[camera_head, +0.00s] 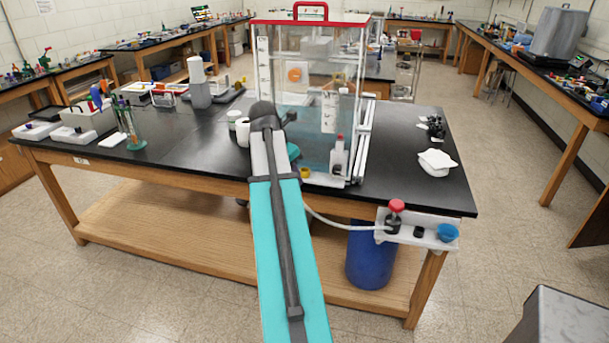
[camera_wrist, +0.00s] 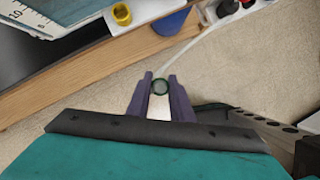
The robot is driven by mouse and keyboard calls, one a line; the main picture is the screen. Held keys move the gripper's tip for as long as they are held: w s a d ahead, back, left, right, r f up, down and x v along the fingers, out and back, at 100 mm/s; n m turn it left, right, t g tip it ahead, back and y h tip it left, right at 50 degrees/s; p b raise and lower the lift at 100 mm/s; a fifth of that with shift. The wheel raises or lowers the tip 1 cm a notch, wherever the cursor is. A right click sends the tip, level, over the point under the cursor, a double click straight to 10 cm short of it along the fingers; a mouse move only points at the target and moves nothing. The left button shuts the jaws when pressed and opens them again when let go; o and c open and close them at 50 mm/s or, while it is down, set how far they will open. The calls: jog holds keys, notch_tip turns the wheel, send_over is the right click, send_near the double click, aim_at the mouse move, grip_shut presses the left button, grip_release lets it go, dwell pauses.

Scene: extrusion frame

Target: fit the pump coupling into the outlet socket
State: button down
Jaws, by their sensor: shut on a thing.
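My gripper (camera_wrist: 160,88) is shut on the pump coupling (camera_wrist: 160,87), a small round piece with a dark green rim between the fingertips. A pale hose (camera_wrist: 192,46) runs from near it toward the pump; it also shows in the head view (camera_head: 340,222). A yellow ring-shaped fitting, seemingly the outlet socket (camera_wrist: 122,14), sits at the tank's lower front, above the bench edge; the head view shows it too (camera_head: 305,173). The coupling is apart from this socket, below and right of it in the wrist view. My arm hides the gripper in the head view.
The clear tank (camera_head: 290,120) with a red rim stands on the black bench (camera_head: 410,185). A blue drum (camera_head: 370,262) stands below.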

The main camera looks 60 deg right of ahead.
jog(key=s+d, duration=0.1)
jog(key=s+d+r, duration=0.1)
jog(key=s, duration=0.1)
jog(key=shift+s+d, duration=0.25)
jog(key=shift+d, duration=0.05)
jog(key=shift+w+d, duration=0.1)
jog(key=shift+d, duration=0.05)
jog(key=w+d+p, duration=0.1)
jog(key=w+d, duration=0.1)
jog(key=d, duration=0.2)
jog(key=w+d+f+p, duration=0.1)
jog(key=w+d+p, duration=0.1)
jog(key=w+d, duration=0.1)
jog(key=w+d+p, duration=0.2)
jog(key=w+d, duration=0.1)
jog(key=d, duration=0.2)
jog(key=shift+w+d+f, duration=0.15)
jog(key=shift+f, duration=0.05)
dwell(0.4)
jog(key=shift+w+d+p, duration=0.3)
jog(key=shift+d, duration=0.1)
jog(key=shift+f+p, duration=0.85)
jog(key=shift+f, duration=0.95)
jog(key=shift+f, duration=0.1)
jog(key=c, duration=1.6)
grip_release()
